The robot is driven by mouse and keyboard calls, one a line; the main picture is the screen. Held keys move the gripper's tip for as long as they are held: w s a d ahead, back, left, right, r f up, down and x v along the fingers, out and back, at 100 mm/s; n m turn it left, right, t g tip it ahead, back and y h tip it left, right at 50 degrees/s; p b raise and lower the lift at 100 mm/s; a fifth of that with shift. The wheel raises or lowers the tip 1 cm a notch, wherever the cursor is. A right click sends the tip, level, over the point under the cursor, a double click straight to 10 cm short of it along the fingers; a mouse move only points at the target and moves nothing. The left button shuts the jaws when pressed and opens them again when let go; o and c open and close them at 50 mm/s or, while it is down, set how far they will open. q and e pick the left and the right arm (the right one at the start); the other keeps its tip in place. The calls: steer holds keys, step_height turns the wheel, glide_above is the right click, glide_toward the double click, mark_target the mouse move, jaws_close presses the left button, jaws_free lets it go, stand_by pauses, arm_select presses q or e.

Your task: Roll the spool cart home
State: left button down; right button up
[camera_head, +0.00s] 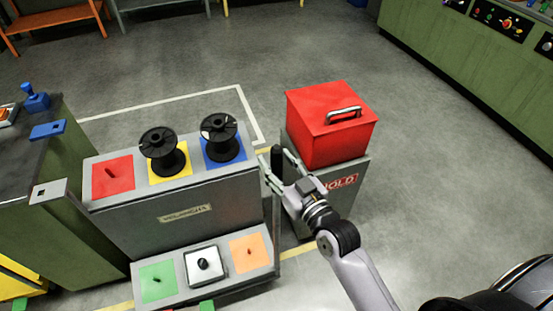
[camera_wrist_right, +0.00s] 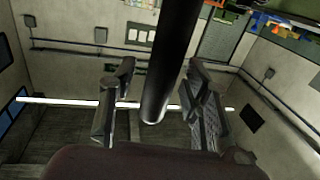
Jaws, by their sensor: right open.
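The spool cart (camera_head: 170,215) is a grey two-tier unit with coloured squares. Two black spools stand on its upper tier, one on the yellow square (camera_head: 163,152) and one on the blue (camera_head: 219,137). The red square (camera_head: 112,173) has a bare peg. A dark upright handle (camera_head: 276,160) rises at the cart's right side. My right gripper (camera_head: 280,170) is at this handle, with its jaws open. In the right wrist view the dark bar (camera_wrist_right: 172,65) runs between the two apart fingers; contact is unclear. My left gripper is out of view.
A grey HOLD stand (camera_head: 345,190) with a red box (camera_head: 330,125) is close on the cart's right. A green-sided bench (camera_head: 50,225) stands close on the left. A white floor outline (camera_head: 180,99) lies behind the cart. Open floor extends beyond.

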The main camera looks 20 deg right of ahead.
steer(key=shift+w+a, duration=0.1)
steer(key=shift+w, duration=0.2)
steer(key=shift+c, duration=0.5)
jaws_close()
